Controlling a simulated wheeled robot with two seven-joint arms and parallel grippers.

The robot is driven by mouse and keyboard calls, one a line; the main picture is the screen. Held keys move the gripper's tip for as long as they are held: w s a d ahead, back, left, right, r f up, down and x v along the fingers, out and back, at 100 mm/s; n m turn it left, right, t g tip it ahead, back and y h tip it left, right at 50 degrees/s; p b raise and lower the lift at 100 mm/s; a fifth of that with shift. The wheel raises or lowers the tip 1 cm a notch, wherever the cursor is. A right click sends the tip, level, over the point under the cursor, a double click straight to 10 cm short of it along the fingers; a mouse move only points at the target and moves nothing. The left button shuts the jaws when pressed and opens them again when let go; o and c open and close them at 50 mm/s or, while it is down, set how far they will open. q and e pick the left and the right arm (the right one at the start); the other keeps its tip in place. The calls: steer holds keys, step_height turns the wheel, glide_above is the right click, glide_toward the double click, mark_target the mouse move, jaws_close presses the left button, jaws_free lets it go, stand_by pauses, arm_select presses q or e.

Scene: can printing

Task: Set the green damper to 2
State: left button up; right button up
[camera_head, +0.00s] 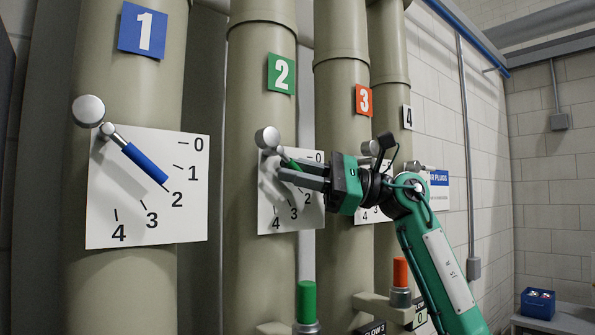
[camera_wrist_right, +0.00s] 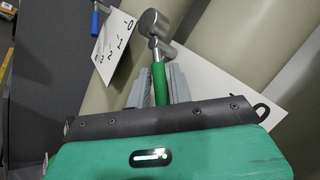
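The green damper's lever has a round grey knob (camera_head: 267,138) at its pivot and a green handle (camera_head: 291,163) slanting down to the right. It is on the white scale plate (camera_head: 268,222) of pipe 2, under the green 2 sign (camera_head: 281,74). My right gripper (camera_head: 285,172) has its fingers on either side of the green handle. The handle also shows between the fingers in the right wrist view (camera_wrist_right: 159,82); whether they touch it is unclear. The gripper hides part of the scale, including the 1, so the exact setting cannot be read. My left gripper is out of view.
The blue lever (camera_head: 146,163) on pipe 1 points close to 2. Pipe 3's plate (camera_head: 366,216) lies behind my right gripper. A green-topped fitting (camera_head: 307,302) and an orange-topped one (camera_head: 400,273) stand below. A blue crate (camera_head: 538,303) is at the far right.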

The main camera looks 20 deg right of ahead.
steer(key=shift+s+d+f+b, duration=0.1)
steer(key=shift+d+f+b, duration=0.15)
steer(key=shift+d+b, duration=0.15)
steer(key=b+v, duration=0.5)
steer(key=v, duration=0.8)
